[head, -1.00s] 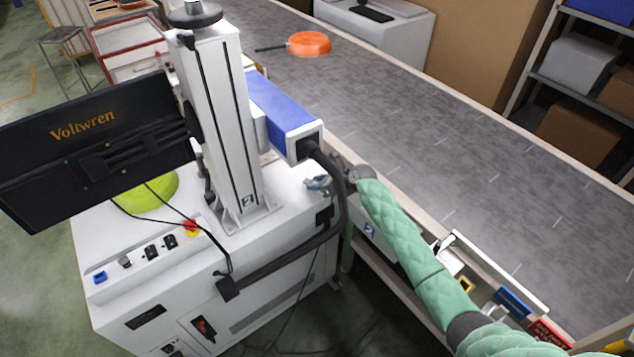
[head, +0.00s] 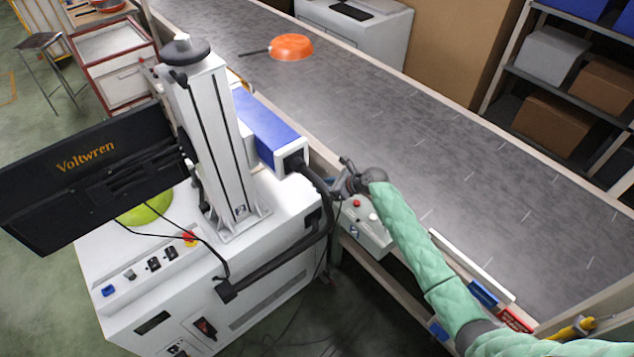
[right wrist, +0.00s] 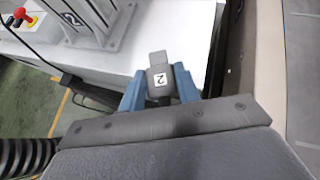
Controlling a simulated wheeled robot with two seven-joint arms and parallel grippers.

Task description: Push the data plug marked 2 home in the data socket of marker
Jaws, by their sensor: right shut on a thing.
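The data plug (right wrist: 159,80) is a small grey block with a white label reading 2, seen in the right wrist view. My right gripper (right wrist: 160,88) is shut on it, one blue finger on each side. The marker (head: 200,235) is the white cabinet with a column and a blue-topped head. A label (head: 240,212) is on its column base and also shows in the right wrist view (right wrist: 69,20). In the head view my right gripper (head: 345,183) is beside the marker's right edge, below its head. I cannot make out the data socket. My left gripper is not in view.
A thick black cable (head: 322,215) hangs from the marker's head near my right gripper. A control box (head: 365,228) with a red button stands at the edge of the conveyor (head: 430,150). An orange pan (head: 291,47) lies on the belt. A monitor (head: 95,170) is at left.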

